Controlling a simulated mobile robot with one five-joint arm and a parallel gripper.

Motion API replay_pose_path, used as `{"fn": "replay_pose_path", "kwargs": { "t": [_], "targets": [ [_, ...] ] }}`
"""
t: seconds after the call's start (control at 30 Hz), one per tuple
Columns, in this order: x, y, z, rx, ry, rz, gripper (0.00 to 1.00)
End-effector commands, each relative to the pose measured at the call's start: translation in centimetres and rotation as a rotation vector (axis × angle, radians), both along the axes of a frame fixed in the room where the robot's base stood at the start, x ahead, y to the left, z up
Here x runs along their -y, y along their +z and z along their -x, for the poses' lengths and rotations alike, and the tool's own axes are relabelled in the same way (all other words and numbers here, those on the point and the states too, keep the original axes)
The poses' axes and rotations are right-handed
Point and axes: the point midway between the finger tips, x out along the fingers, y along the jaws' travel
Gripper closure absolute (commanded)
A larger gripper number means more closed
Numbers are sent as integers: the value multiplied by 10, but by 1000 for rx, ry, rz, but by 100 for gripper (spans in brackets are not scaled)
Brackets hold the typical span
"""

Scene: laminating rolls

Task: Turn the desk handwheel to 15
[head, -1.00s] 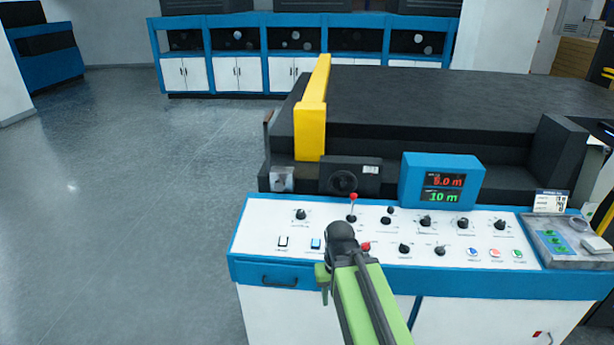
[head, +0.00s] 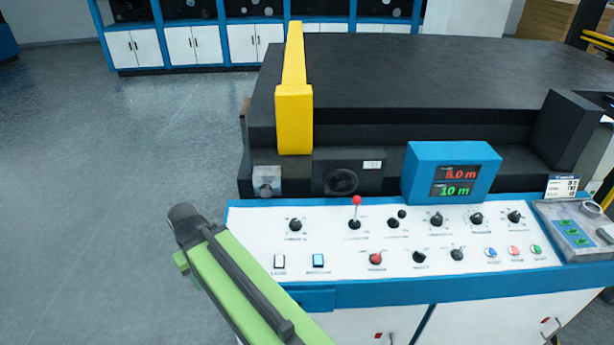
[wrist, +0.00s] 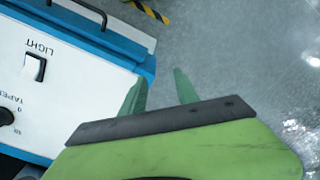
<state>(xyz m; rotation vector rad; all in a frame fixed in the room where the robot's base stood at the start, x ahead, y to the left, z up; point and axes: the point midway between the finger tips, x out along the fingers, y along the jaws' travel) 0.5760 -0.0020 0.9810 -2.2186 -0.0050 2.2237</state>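In the head view the control desk (head: 250,212) has a white sloped top with several black knobs, a lever with a red ball (head: 356,200) and a red-topped knob (head: 376,258). I cannot pick out a part that is clearly a handwheel. A blue display box (head: 452,150) reads about 8.0 m in red and 10 m in green. My gripper (wrist: 160,88) shows two green fingers held apart with nothing between them, over the floor beside the desk's edge. In the head view my arm's end is left of the desk, and the fingers are mostly hidden.
A white light switch (wrist: 34,67) and part of a knob (wrist: 6,116) lie left in the wrist view. A yellow upright guard (head: 294,118) and a black machine bed (head: 400,75) stand behind the desk. Open grey floor (head: 120,150) lies to the left.

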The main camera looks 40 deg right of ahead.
Motion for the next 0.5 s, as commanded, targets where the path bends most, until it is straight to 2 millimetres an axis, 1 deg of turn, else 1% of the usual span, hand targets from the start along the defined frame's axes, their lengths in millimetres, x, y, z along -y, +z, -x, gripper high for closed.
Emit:
{"fn": "replay_pose_path", "kwargs": {
  "t": [0.3, 0.37, 0.43, 0.47, 0.5],
  "targets": [
    [0, 0, 0, 0, 0, 0, 63],
    [2, 2, 0, 1, -4, -1, 63],
    [15, 14, -3, 11, -25, -9, 63],
    [26, 23, -4, 19, -43, -15, 63],
    [41, 37, -7, 33, -77, -24, 63]
  ]
}}
